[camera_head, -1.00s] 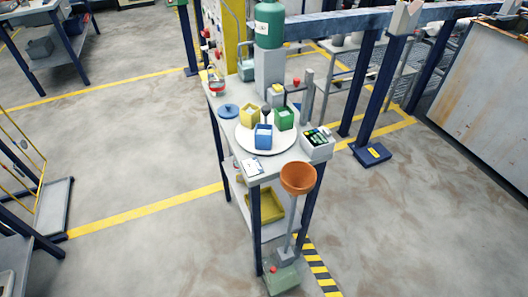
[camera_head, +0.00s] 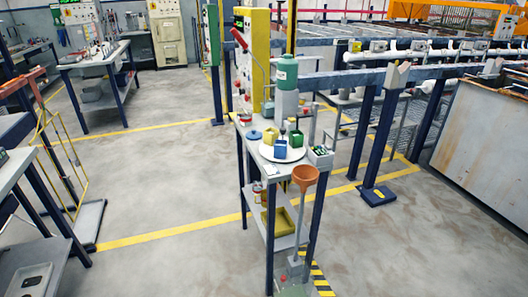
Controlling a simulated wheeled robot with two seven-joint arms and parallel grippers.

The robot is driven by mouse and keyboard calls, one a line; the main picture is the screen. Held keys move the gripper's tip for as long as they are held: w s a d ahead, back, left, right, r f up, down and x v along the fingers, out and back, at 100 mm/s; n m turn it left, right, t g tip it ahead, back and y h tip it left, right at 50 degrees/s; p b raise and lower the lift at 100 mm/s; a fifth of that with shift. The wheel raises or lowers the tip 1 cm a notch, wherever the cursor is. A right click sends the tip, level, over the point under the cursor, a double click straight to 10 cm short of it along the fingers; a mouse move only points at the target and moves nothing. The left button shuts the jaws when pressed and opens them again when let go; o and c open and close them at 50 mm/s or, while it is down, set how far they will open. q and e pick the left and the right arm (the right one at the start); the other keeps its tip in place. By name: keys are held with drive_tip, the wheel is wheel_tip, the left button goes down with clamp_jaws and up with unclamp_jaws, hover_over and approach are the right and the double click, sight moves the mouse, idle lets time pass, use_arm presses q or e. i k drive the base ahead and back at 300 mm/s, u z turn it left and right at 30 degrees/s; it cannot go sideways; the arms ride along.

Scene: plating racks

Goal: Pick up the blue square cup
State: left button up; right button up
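The blue square cup (camera_head: 280,148) stands on a round white plate (camera_head: 264,154) on a narrow grey table. A yellow square cup (camera_head: 271,135) is behind it to the left. A green square cup (camera_head: 296,138) is behind it to the right. A dark knob-topped item stands between the cups. Neither of my grippers is in view.
A green cylinder (camera_head: 286,72) stands at the table's back. A box of small items (camera_head: 320,157) sits at the right edge. An orange funnel (camera_head: 305,176) on a pole stands before the table. Open floor lies to the left and in front.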

sight(280, 149)
drive_tip(key=u, duration=1)
drive_tip(key=i, duration=1.55)
drive_tip(key=z, duration=0.45)
